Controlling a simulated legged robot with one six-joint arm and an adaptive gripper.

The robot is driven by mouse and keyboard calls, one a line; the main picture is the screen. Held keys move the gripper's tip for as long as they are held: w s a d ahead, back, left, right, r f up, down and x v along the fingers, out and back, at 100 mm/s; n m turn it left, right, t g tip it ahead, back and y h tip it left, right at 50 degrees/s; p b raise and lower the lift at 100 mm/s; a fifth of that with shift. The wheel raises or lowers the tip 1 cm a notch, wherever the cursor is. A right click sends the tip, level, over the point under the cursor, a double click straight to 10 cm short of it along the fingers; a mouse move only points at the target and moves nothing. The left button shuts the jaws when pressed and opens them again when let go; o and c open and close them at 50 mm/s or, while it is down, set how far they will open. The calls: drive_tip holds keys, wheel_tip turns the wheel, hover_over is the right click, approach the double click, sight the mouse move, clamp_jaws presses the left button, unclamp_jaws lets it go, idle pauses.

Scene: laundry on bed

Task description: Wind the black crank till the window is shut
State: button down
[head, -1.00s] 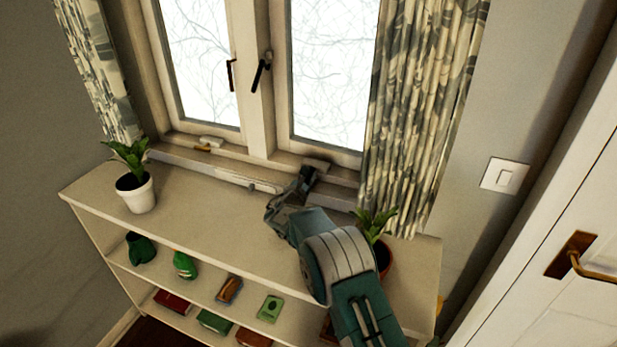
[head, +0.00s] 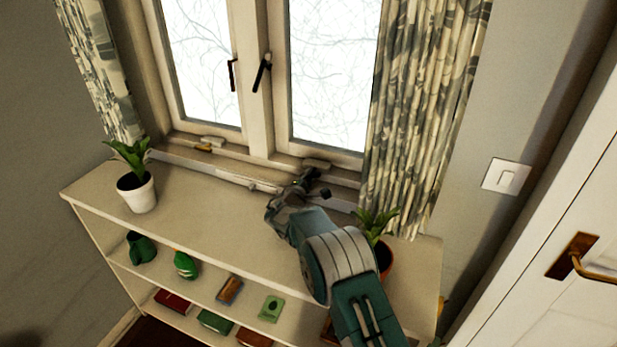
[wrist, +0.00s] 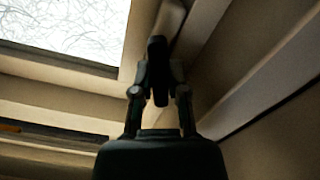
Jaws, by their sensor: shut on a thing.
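The window (head: 334,148) has two pale-framed sashes with bare branches behind the glass. I cannot tell from here whether a narrow gap is left at the right sash. My gripper (head: 307,182) is at the sill below the right sash, shut on the black crank. The crank is small and mostly hidden by my gripper in the head view. In the wrist view the dark crank handle (wrist: 158,72) stands between the two fingertips (wrist: 159,84) of my gripper, with the window frame behind it.
A white pot with a plant (head: 138,190) stands on the left of the shelf unit (head: 210,205). A second plant (head: 376,222) in a brown pot is close beside my arm on the right. A patterned curtain (head: 420,110) hangs right of the window. The shelf top's middle is clear.

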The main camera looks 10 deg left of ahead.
drive_tip(key=shift+d+f+m, duration=0.1)
drive_tip(key=shift+f+m, duration=0.15)
drive_tip(key=shift+m, duration=0.8)
drive_tip(key=shift+d+f+m, duration=0.1)
drive_tip(key=shift+f+m, duration=0.1)
drive_tip(key=shift+m, duration=0.85)
drive_tip(key=c, duration=0.6)
unclamp_jaws()
drive_tip(key=shift+c, duration=0.2)
drive_tip(key=shift+r, duration=0.2)
drive_tip(key=shift+r, duration=0.1)
drive_tip(key=shift+a, duration=0.1)
